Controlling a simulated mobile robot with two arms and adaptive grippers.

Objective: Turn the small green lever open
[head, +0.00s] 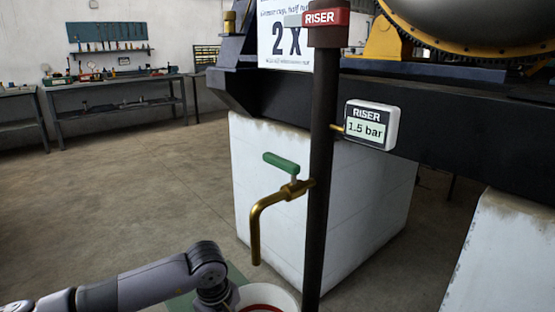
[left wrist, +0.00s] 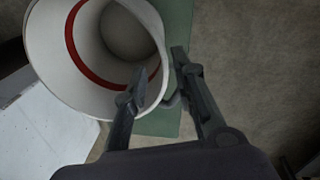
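The small green lever (head: 282,163) sits on top of a brass tap (head: 258,222) on the dark upright riser pipe (head: 319,180). It points to the left and slightly away from the pipe. The tap's spout bends downward, and no water shows. My left gripper (left wrist: 156,70) is open in the left wrist view, its fingers apart with the rim of a white bucket (left wrist: 58,52) between them; I cannot tell whether they touch it. In the head view it is hidden below my left wrist, low and left of the lever. My right gripper is out of view.
The white bucket with a red inner band also shows in the head view (head: 286,297), below the spout. A gauge (head: 371,126) reads 1.5 bar. A red RISER-labelled part (head: 328,15) tops the pipe. A white block (head: 270,180) stands behind; left floor is clear.

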